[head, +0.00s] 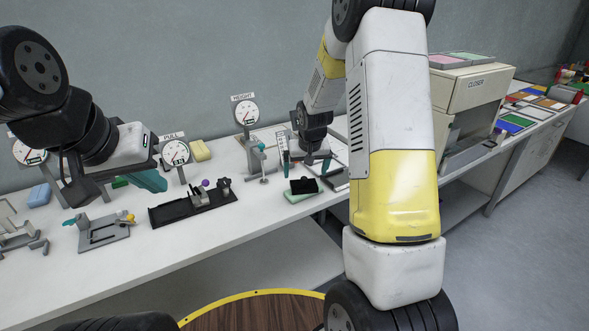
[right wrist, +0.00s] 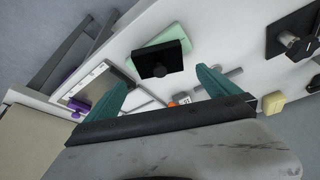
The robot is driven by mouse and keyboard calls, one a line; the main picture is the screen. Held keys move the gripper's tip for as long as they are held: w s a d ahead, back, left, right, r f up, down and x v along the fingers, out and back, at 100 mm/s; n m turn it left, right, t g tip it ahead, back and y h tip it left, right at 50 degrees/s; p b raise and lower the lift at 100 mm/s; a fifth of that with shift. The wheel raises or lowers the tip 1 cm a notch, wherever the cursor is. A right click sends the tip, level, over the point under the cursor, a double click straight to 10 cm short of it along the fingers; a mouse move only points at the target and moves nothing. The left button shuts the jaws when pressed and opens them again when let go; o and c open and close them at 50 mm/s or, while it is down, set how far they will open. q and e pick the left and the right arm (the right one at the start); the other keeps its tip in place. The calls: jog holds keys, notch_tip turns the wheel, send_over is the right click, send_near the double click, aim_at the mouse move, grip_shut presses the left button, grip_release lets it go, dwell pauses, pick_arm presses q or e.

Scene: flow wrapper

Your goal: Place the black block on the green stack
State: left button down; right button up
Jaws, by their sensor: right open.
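The black block (head: 303,185) lies on the green stack (head: 297,198) near the front edge of the bench. The block sits offset and looks slightly turned on the stack. My right gripper (head: 306,169) is open and empty, above and behind the block; its teal fingers (right wrist: 160,77) are spread apart from it. My left gripper (head: 148,181) hangs over the left of the bench; its jaw gap is hidden.
A height gauge (head: 246,112) stands behind and left of the block. A black fixture (head: 170,213) lies to its left, with a pull gauge (head: 175,153) behind. A beige machine marked CLOSER (head: 470,98) stands at the right. Bare bench lies left of the stack.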

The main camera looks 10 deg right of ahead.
jog(key=s+f+v, duration=0.1)
jog(key=s+v, duration=0.1)
jog(key=v, duration=1.2)
jog(key=s+a+r, duration=0.1)
jog(key=s+r, duration=0.2)
jog(key=s, duration=0.5)
jog(key=s+a+r+t+y, duration=0.1)
jog(key=s+a+r, duration=0.1)
jog(key=s, duration=0.6)
jog(key=s+a+r+n+y, duration=0.1)
jog(key=s+r, duration=0.4)
jog(key=s, duration=0.3)
jog(key=shift+a+t, duration=0.25)
jog(key=shift+t, duration=0.15)
